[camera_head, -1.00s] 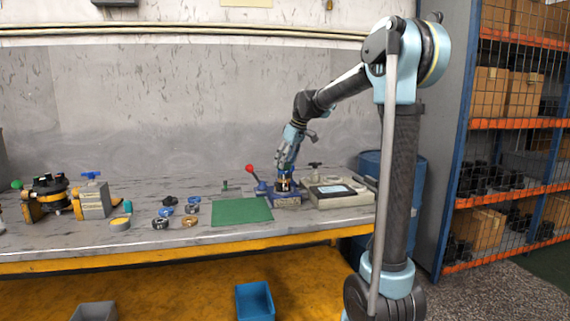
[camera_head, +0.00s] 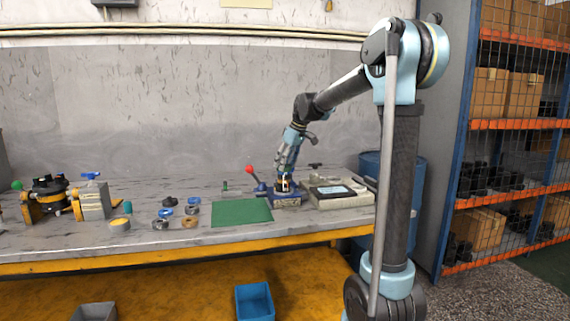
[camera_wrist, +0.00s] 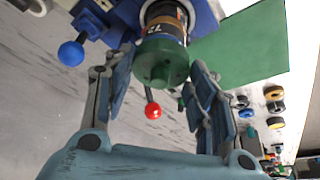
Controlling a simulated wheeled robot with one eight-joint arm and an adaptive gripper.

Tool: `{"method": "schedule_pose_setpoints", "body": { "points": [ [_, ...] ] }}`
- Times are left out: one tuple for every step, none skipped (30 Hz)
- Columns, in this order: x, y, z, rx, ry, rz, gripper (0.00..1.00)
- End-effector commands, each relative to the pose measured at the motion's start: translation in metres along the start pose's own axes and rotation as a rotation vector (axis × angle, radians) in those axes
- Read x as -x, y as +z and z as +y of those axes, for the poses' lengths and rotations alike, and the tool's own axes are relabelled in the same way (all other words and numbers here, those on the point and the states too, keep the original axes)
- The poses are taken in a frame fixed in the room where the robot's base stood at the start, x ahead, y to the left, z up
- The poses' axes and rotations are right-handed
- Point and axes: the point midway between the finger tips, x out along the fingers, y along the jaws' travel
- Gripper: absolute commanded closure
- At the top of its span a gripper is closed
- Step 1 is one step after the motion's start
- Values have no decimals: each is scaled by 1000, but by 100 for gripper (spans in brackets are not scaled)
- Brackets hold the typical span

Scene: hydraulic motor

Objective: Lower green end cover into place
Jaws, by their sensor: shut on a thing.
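The green end cover (camera_wrist: 160,62) is a round cap between my gripper's two fingers in the wrist view. My gripper (camera_wrist: 163,72) is shut on it. Directly beyond the cover, in line with it, is the motor body (camera_wrist: 166,22), a dark and copper cylinder with a light ring. It sits in a blue fixture (camera_wrist: 205,18). I cannot tell whether the cover is fully seated on the body. In the head view my gripper (camera_head: 284,181) points down over the blue fixture (camera_head: 288,200), and the cover is too small to make out.
A red-knobbed lever (camera_head: 250,170) stands beside the fixture. A green mat (camera_head: 241,212) lies to its left and a grey tray (camera_head: 340,199) to its right. Several small rings (camera_head: 190,222) lie left of the mat. The bench front between them is clear.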

Motion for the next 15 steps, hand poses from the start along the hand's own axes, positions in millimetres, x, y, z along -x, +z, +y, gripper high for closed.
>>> {"method": "schedule_pose_setpoints", "body": {
  "points": [
    [-1,0,0,0,0,0,82],
    [-1,0,0,0,0,0,82],
    [-1,0,0,0,0,0,82],
    [-2,1,0,0,0,0,82],
    [-2,1,0,0,0,0,82],
    [-2,1,0,0,0,0,82],
    [-2,1,0,0,0,0,82],
    [-2,1,0,0,0,0,82],
    [-2,1,0,0,0,0,82],
    [-2,1,0,0,0,0,82],
    [-2,1,0,0,0,0,82],
    [-2,1,0,0,0,0,82],
    [-2,1,0,0,0,0,82],
    [-2,1,0,0,0,0,44],
    [-2,1,0,0,0,0,35]
  ]
}}
